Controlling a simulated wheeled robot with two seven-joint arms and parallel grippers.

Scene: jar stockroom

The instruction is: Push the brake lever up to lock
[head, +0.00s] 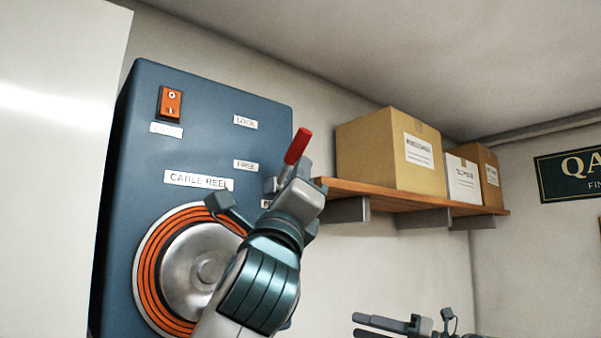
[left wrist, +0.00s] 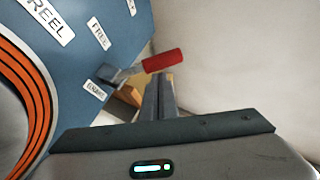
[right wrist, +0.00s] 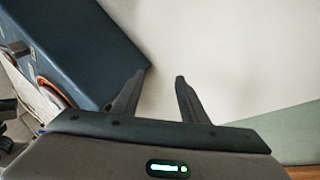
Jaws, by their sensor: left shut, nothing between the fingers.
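The brake lever has a red grip (head: 297,147) and a grey arm at the right edge of the blue cable reel panel (head: 215,105). In the left wrist view the red grip (left wrist: 163,61) sticks out from the panel from a pivot near the FREE label (left wrist: 99,33). The LOCK label (head: 245,122) is above the FREE label (head: 246,165). My left gripper (left wrist: 160,77) is shut and empty, its tips right by the red grip; I cannot tell whether they touch. In the head view it hides part of the lever's arm. My right gripper (right wrist: 155,80) is open and empty.
An orange switch (head: 171,102) is at the panel's upper left, and the cable reel (head: 195,268) is below. A wooden shelf (head: 375,190) with boxes (head: 390,150) is on the wall to the right. The wall between panel and shelf is bare.

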